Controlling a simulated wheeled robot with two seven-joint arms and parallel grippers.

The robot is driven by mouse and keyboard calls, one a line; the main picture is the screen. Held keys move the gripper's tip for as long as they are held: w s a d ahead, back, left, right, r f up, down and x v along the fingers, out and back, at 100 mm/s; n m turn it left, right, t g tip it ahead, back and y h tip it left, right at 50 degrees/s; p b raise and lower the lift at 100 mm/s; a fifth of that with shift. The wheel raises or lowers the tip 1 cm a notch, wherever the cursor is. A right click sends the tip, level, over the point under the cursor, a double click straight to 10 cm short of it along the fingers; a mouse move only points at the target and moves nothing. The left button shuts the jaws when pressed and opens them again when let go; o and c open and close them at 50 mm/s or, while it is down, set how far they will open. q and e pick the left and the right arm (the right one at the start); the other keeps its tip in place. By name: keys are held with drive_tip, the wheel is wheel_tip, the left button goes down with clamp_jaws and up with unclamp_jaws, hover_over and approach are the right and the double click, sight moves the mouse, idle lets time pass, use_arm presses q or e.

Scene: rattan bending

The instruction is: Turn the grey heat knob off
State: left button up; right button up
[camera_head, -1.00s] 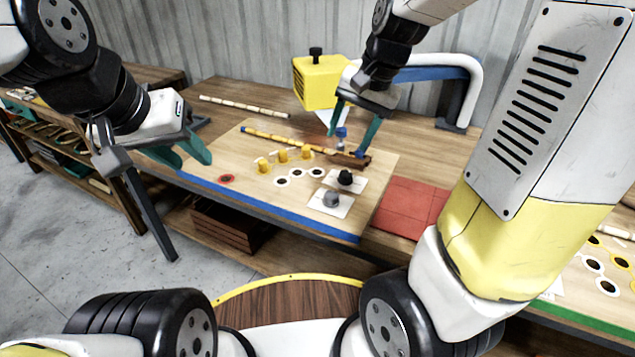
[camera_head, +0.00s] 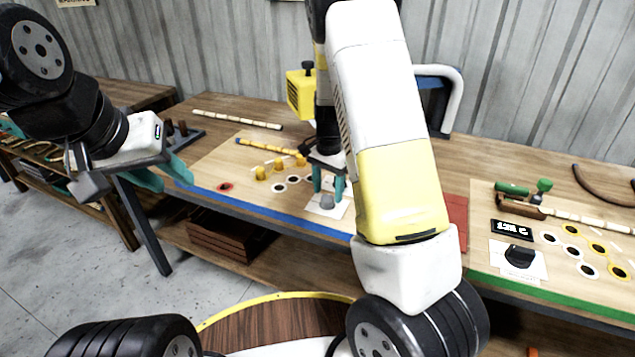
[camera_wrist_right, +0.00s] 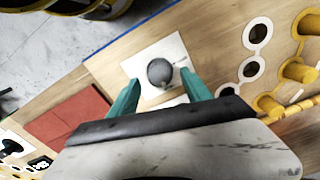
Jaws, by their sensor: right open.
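The grey heat knob (camera_head: 327,202) sits on a white plate near the front edge of the wooden board. It also shows in the right wrist view (camera_wrist_right: 160,72), on its white plate (camera_wrist_right: 138,63). My right gripper (camera_head: 328,188) points down just above the knob. Its teal fingers are open, one on each side of the knob in the wrist view; I cannot tell whether they touch it. My left gripper (camera_head: 170,178) is at the left, off the front edge of the bench, its teal fingers apart and empty.
Yellow pegs (camera_head: 260,173) and black-and-white rings (camera_head: 279,188) stand left of the knob. A red mat (camera_head: 458,210) lies to the right. Further right is a second board with a black knob (camera_head: 520,256). A yellow box (camera_head: 300,92) stands behind.

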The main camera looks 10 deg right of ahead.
drive_tip(key=shift+f, duration=1.25)
clamp_jaws()
